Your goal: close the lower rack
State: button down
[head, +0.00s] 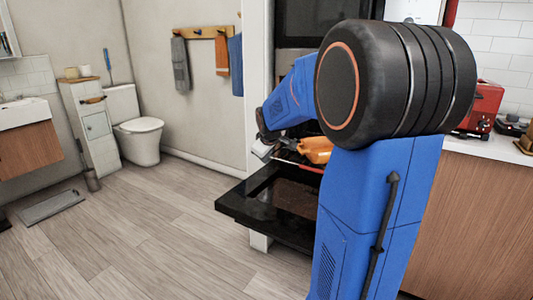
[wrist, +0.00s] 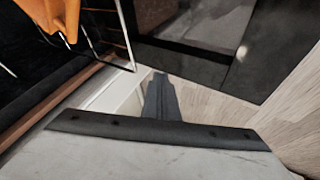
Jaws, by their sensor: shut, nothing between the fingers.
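The oven's black door (head: 275,205) is folded down open in the head view. Above it a thin wire rack (head: 290,158) shows in part, extending out over the door, with an orange item (head: 315,150) on it. My arm hides much of the oven, so I cannot tell how far the rack is out. In the wrist view, rack wires (wrist: 128,35) and the orange item (wrist: 65,20) are at the upper left. My gripper (wrist: 160,78) is shut and empty, to the right of the rack wires. In the head view, my gripper (head: 262,150) is at the rack's left end.
A wooden counter (head: 480,215) with a red appliance (head: 485,105) stands at the right. A toilet (head: 135,125) and narrow cabinet (head: 90,125) are at the back left. The wooden floor (head: 150,220) left of the oven door is clear.

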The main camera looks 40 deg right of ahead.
aim_at(297, 138)
jog(key=shift+w+d+f, duration=0.35)
jog(key=shift+w+d, duration=0.1)
jog(key=shift+d, duration=0.3)
jog(key=shift+w+d+f, duration=0.3)
jog(key=shift+w+d, duration=0.2)
jog(key=shift+d, duration=0.2)
jog(key=shift+w+d+f, duration=0.35)
jog(key=shift+w+d, duration=0.1)
jog(key=shift+d, duration=0.3)
jog(key=shift+d, duration=0.1)
jog(key=w+d, duration=0.3)
jog(key=d, duration=0.4)
jog(key=w+d, duration=0.3)
jog(key=d, duration=0.5)
jog(key=w+d, duration=0.3)
jog(key=d, duration=0.5)
jog(key=shift+w+d, duration=0.2)
jog(key=shift+w, duration=0.15)
jog(key=shift+w+d+r, duration=0.15)
jog(key=shift+w+d, duration=0.1)
jog(key=shift+d, duration=0.3)
jog(key=shift+r, duration=0.1)
